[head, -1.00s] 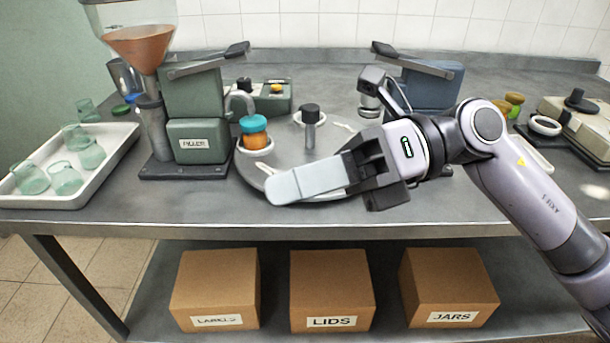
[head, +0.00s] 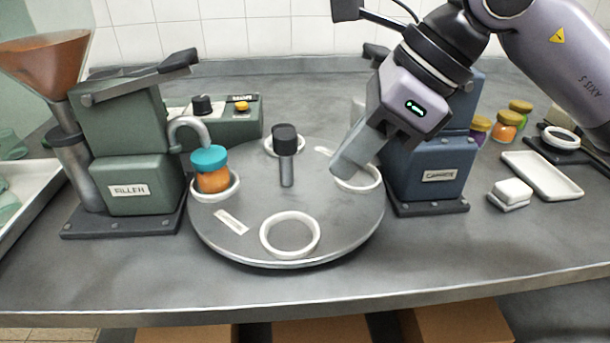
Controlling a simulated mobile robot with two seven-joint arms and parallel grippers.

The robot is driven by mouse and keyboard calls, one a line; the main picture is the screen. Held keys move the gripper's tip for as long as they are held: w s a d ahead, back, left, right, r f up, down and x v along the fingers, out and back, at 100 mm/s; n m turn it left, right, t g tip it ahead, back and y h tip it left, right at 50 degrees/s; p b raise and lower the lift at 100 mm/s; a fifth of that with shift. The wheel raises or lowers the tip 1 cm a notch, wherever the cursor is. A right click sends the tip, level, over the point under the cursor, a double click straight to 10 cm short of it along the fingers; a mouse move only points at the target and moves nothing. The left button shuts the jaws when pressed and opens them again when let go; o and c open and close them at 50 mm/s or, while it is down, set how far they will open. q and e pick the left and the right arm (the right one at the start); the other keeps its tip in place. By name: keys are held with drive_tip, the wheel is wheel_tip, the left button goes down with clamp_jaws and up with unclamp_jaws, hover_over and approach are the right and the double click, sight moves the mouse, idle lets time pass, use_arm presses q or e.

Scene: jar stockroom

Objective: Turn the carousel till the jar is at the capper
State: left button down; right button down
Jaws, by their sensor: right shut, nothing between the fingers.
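The carousel (head: 245,252) is a round grey disc with white ring seats and a dark-capped post (head: 285,150) at its centre. The jar (head: 213,181), with orange contents and a teal lid, stands upright in the left seat, beside the green filler (head: 135,185). The blue capper (head: 428,172) stands at the disc's right edge. My right gripper (head: 347,168) is shut and empty, its fingers pointing down at the right seat (head: 362,186) and partly hiding it. I cannot tell whether they touch it. My left gripper is out of view.
The front seat (head: 290,252) is empty. A white tray (head: 542,175), a small white block (head: 511,192) and several lidded jars (head: 507,124) are right of the capper. A green control box (head: 222,118) stands behind the filler. The bench front is clear.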

approach(268, 230)
wheel_tip(268, 230, down, 4)
drive_tip(key=shift+s+f, duration=0.1)
drive_tip(key=shift+w+a+f, duration=0.15)
drive_tip(key=shift+a+f, duration=0.05)
drive_tip(key=shift+a, duration=0.3)
drive_tip(key=shift+w+a+f, duration=0.15)
drive_tip(key=shift+a+f, duration=0.05)
drive_tip(key=shift+a, duration=0.3)
drive_tip(key=shift+w+a+f, duration=0.2)
drive_tip(key=shift+a+f, duration=0.1)
drive_tip(key=shift+a, duration=0.2)
